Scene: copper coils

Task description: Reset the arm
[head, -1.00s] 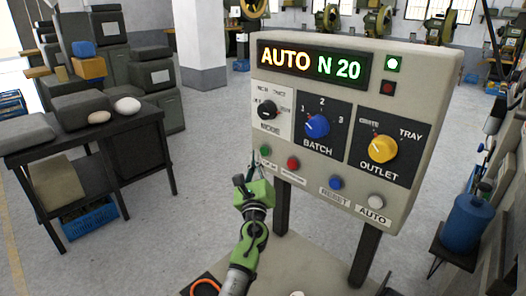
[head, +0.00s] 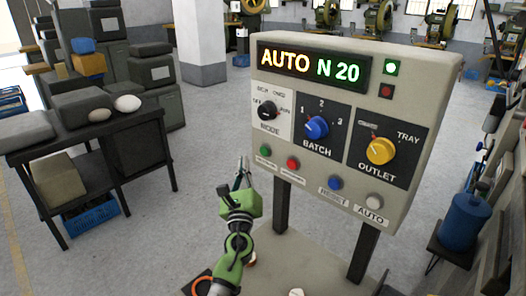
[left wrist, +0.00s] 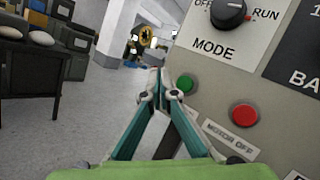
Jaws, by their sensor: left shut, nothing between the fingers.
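My left gripper (head: 241,172) is shut and empty, below and left of the control panel (head: 412,70). In the left wrist view its fingertips (left wrist: 159,72) meet just left of the green button (left wrist: 186,84), and I cannot tell the gap to the panel. The red button (left wrist: 243,117) and the mode knob (left wrist: 229,12) also show there. In the head view the display (head: 314,66) reads "AUTO N 20" and a green lamp (head: 391,67) is lit. The blue batch knob (head: 317,126), yellow outlet knob (head: 381,150), blue reset button (head: 335,183) and white auto button (head: 374,202) are clear of the gripper. My right gripper is not in view.
A dark table (head: 135,124) with grey blocks and pale rounded things stands at the left. The panel stands on dark posts (head: 362,254). A blue container (head: 465,220) is at the right. Floor (head: 205,120) between table and panel is open.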

